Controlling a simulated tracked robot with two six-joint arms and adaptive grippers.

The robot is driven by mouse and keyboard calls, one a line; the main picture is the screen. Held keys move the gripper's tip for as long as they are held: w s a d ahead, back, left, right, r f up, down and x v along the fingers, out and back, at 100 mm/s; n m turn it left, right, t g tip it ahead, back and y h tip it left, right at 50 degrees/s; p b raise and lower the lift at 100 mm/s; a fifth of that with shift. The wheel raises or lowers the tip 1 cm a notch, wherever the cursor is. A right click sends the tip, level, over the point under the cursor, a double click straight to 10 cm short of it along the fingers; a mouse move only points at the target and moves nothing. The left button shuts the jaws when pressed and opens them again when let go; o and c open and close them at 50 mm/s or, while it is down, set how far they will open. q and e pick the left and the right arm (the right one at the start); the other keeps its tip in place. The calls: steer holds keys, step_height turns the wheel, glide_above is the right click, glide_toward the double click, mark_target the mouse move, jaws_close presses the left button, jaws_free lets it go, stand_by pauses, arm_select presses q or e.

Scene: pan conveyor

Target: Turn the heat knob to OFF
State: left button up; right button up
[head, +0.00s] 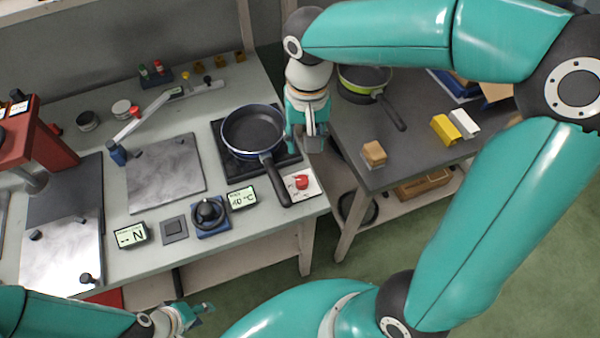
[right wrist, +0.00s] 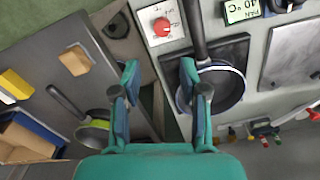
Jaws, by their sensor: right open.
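The red heat knob (head: 302,182) sits on a white plate at the front right corner of the left bench. In the right wrist view the knob (right wrist: 162,27) is at the top middle; I cannot read its setting. My right gripper (head: 306,142) points down near the bench's right edge, behind the knob and apart from it. In the right wrist view the right gripper (right wrist: 159,85) is open, with nothing between its fingers. My left gripper (head: 198,311) is low in front of the bench, away from the knob; its finger gap is unclear.
A blue-rimmed pan (head: 252,130) stands on the black hotplate, its handle reaching close beside the knob. The PAN display (head: 242,198) reads 40 °C. A black dial (head: 208,212) is further left. A green-rimmed pan (head: 364,80) stands on the dark right table, across a gap.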

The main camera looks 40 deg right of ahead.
mark_target(302, 179)
steer(key=f, duration=1.4)
steer(key=shift+w+a+f, duration=0.2)
steer(key=shift+a+f, duration=0.05)
steer(key=shift+c, duration=0.3)
jaws_close()
